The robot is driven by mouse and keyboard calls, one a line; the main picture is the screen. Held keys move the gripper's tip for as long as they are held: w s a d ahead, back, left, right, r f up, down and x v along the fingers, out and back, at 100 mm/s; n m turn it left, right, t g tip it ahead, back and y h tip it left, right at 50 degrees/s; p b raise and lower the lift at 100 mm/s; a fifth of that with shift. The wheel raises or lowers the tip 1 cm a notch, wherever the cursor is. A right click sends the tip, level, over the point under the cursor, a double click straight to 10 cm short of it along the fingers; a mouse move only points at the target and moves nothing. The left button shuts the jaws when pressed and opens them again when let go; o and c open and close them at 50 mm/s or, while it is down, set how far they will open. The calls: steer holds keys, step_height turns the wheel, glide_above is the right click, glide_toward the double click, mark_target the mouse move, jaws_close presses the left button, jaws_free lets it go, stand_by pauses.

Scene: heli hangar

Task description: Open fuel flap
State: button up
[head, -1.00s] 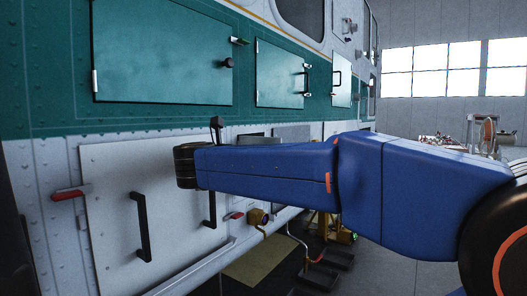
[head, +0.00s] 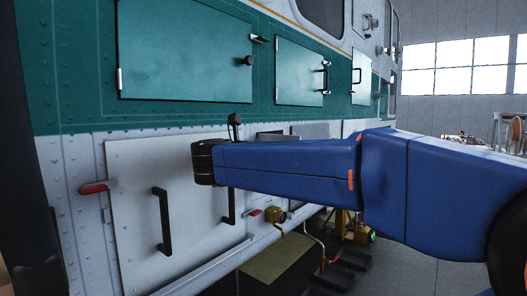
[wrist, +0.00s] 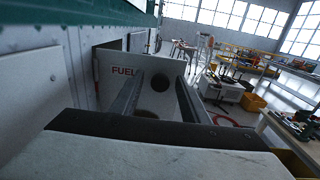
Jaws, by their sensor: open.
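In the wrist view, the fuel flap (wrist: 112,82) is a pale panel marked FUEL in red. It stands out from the aircraft's side, with a dark opening (wrist: 108,46) next to it. My gripper (wrist: 158,88) is open, with its two grey fingers reaching toward the flap's face. Nothing shows held between them; I cannot tell whether they touch the flap. In the head view, my blue arm crosses in front of the aircraft's side, and the fingers and the flap's lettering are hidden.
The white lower panel (head: 135,190) has black handles, with a red lever (head: 94,188) on its left. Green hatches (head: 185,55) sit above. A yellow fitting (head: 277,216) and dark steps (head: 335,275) are low down. The wrist view shows workbenches (wrist: 288,112) at right.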

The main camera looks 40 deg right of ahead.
steer(key=v, duration=1.7)
stand_by(0.6)
